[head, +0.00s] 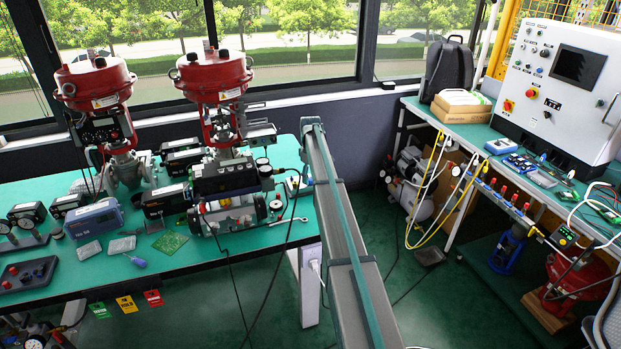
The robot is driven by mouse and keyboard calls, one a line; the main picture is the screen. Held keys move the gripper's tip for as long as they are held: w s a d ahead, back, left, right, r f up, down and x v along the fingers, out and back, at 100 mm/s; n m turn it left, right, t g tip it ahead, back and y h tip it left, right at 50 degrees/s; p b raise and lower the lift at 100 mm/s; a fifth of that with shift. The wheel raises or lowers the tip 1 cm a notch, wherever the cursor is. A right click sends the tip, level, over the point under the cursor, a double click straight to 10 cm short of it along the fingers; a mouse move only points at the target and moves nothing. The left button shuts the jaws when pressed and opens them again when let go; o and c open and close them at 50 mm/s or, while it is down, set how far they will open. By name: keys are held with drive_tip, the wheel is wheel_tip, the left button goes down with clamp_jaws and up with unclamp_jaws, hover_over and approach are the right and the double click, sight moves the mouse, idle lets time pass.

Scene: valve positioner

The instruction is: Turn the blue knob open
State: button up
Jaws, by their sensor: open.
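I cannot make out a blue knob for certain in the head view. Two valves with red domed actuators stand at the green bench on the left: a left valve (95,82) and a right valve (213,75). A black positioner box (222,175) is mounted low at the front of the right valve, with small gauges at its right. Any knob on it is too small to tell. A small blue round-ended item (137,262) lies on the bench. My gripper is not in view.
The green bench (60,280) also holds a blue-grey instrument (94,219), a circuit board (170,242) and a wrench (288,221). A right-hand bench carries a white control cabinet (550,85). Yellow and white hoses (437,190) hang there. Green floor lies between the benches.

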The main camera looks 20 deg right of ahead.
sight(310, 179)
wheel_tip(310, 179, up, 11)
drive_tip(key=shift+r, duration=0.15)
idle(0.6)
